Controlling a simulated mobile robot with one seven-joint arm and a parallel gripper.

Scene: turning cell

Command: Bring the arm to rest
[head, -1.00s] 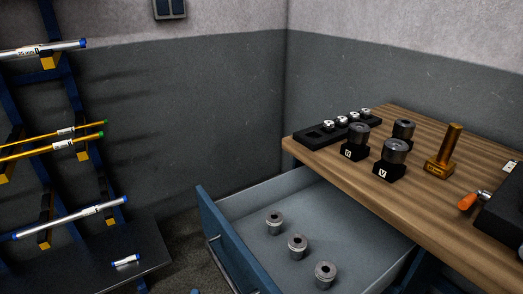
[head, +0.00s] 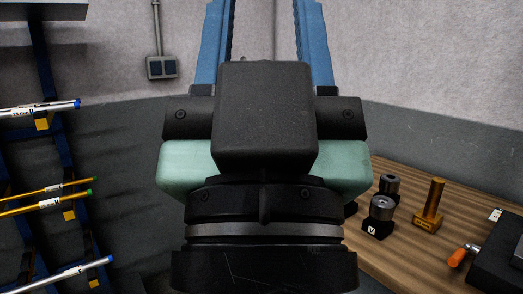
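My gripper (head: 265,40) is raised in the middle of the head view, close to the camera. Its two blue fingers point up and stand wide apart, with only wall visible between them. Their tips are cut off by the top edge. The gripper body and wrist hide the middle of the scene, including where the drawer was seen earlier.
The wooden bench (head: 405,262) is at the right. It bears dark cylindrical parts on black blocks (head: 377,228), a brass-coloured post (head: 430,205) and an orange-handled tool (head: 460,257). A blue rack (head: 60,150) with bars stands at the left. A switch box (head: 162,67) is on the wall.

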